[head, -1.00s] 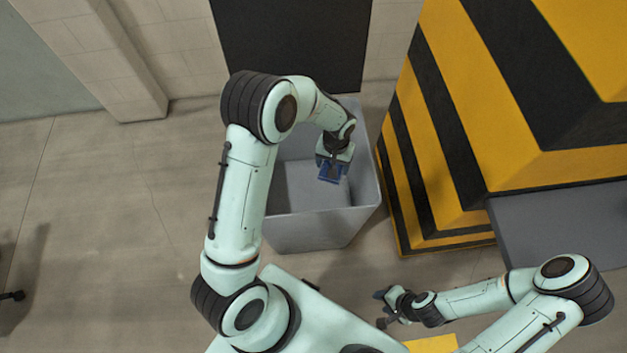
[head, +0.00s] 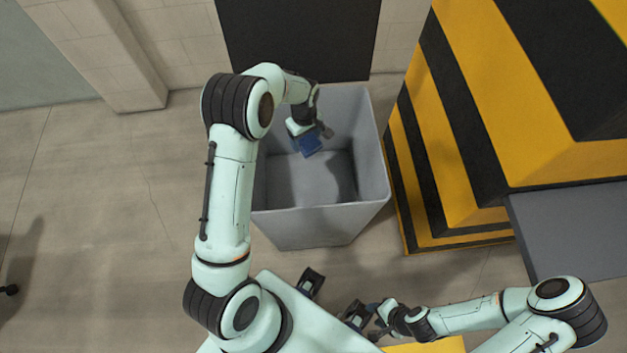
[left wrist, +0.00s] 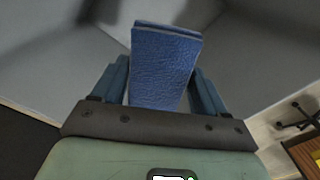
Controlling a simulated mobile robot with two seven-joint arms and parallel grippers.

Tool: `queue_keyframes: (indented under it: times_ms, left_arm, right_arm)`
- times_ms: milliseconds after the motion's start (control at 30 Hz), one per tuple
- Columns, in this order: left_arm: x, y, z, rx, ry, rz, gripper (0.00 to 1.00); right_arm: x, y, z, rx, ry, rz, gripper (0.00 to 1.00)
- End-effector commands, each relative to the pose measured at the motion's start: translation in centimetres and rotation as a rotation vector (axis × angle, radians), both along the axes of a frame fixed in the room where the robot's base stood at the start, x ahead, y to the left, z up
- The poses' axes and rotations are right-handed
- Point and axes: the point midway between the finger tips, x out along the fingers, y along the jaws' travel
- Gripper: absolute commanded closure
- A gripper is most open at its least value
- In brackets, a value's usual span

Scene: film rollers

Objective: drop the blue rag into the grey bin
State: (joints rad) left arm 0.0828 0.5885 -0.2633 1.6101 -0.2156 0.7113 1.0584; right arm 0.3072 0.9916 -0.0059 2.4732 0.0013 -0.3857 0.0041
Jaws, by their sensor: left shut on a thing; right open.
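The blue rag (head: 310,143) is held in my left gripper (head: 308,137), over the open top of the grey bin (head: 320,225). In the left wrist view the rag (left wrist: 164,66) is folded and textured, and sits between the two fingers of the left gripper (left wrist: 162,85). The bin's grey inner walls (left wrist: 262,60) lie beyond it. The bin floor that shows in the head view looks empty. My right gripper (head: 378,322) is low at the front, away from the bin, and is open; its fingers are small in the head view.
A yellow and black striped block (head: 450,140) stands close to the bin's right side, with a grey surface (head: 575,225) to its right. A dark panel (head: 298,40) is on the wall behind the bin.

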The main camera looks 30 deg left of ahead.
Motion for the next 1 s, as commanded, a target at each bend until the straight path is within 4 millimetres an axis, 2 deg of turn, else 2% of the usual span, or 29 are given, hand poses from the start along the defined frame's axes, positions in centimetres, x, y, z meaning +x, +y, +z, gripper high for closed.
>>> queue_keyframes:
  times_ms: [33, 100, 400, 433, 500, 800, 867, 1000]
  left_arm:
    - [-0.1, 0.0, -0.9, 0.000, 0.002, 0.000, 0.55]
    - [-0.1, 0.0, -1.4, -0.001, 0.001, -0.001, 0.55]
    - [0.0, 0.0, -1.5, 0.000, -0.001, -0.001, 0.55]
    - [0.0, 0.0, -1.5, 0.000, -0.001, -0.001, 0.24]
    - [0.0, 0.0, -1.5, 0.000, -0.001, -0.001, 0.01]
    - [0.1, 0.0, -1.1, 0.000, -0.002, -0.002, 0.00]
    - [0.1, 0.0, -0.5, 0.001, -0.004, -0.002, 0.00]
    - [0.1, 0.0, 2.0, 0.001, -0.007, -0.001, 0.00]
  right_arm:
    - [-0.3, 0.0, -0.6, 0.000, 0.003, 0.000, 0.57]
    - [-0.4, 0.0, -0.9, 0.000, 0.005, -0.001, 0.57]
    - [-0.4, 0.0, -0.9, 0.000, 0.004, 0.000, 0.57]
    - [-0.4, 0.0, -0.9, 0.000, 0.004, 0.000, 0.57]
    - [-0.4, 0.0, -0.9, 0.000, 0.004, 0.000, 0.57]
    - [-0.4, 0.0, -0.9, 0.000, 0.004, 0.000, 0.57]
    - [-0.4, 0.0, -0.9, 0.000, 0.004, 0.000, 0.57]
    - [-0.3, 0.0, -0.8, 0.000, 0.004, 0.000, 0.57]
